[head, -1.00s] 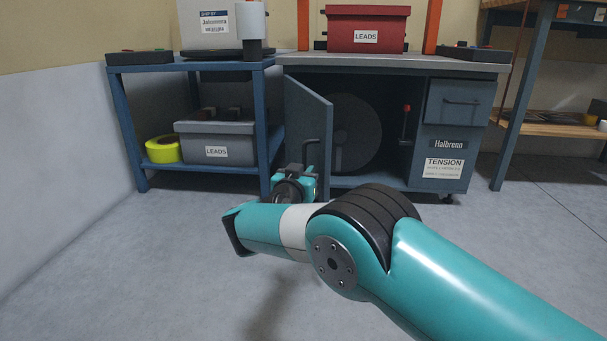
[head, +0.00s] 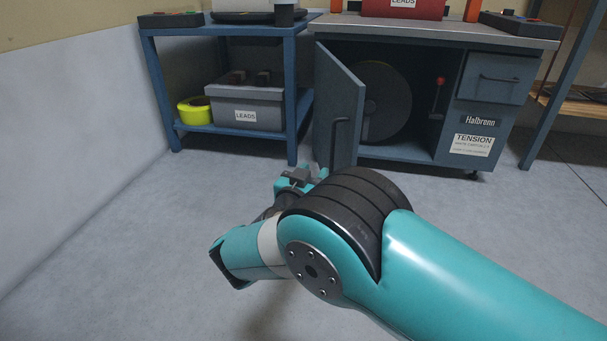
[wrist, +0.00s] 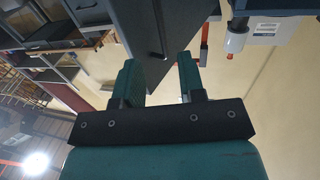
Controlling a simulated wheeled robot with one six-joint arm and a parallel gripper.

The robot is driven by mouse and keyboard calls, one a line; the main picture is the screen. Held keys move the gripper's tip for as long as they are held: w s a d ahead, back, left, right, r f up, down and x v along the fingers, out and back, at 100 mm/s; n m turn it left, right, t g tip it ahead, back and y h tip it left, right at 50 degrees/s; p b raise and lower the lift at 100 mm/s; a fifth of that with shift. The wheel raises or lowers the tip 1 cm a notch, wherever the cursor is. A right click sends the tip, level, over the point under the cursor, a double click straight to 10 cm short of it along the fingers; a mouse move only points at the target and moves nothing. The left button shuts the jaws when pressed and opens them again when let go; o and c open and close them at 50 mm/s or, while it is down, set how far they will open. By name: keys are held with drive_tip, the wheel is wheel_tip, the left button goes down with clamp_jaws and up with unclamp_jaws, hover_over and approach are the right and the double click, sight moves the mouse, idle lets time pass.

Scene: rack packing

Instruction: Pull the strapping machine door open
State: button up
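The strapping machine door (head: 336,98) is hinged on the left of the blue-grey cabinet (head: 478,118) and stands swung outward, with the dark interior and a round reel (head: 385,105) showing. Its dark bar handle (head: 340,141) is upright on the door's outer face. My gripper (head: 300,176) is in front of and below the handle, partly hidden by my arm. In the wrist view, my gripper (wrist: 159,78) has its two fingers apart. The door (wrist: 152,30) shows beyond them, with the end of the handle (wrist: 157,57) between them in the picture; I see no grip on it.
A blue shelf unit (head: 289,100) stands just left of the door, with a grey LEADS box (head: 272,109) and yellow tape (head: 196,111) on it. A blue table leg (head: 553,108) is at the right. The floor (head: 140,235) in front is clear.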

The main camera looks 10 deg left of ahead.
drive_tip(key=b+v, duration=0.5)
drive_tip(key=b, duration=0.4)
drive_tip(key=shift+f+b, duration=0.1)
drive_tip(key=shift+b, duration=0.25)
drive_tip(key=shift+s, duration=0.1)
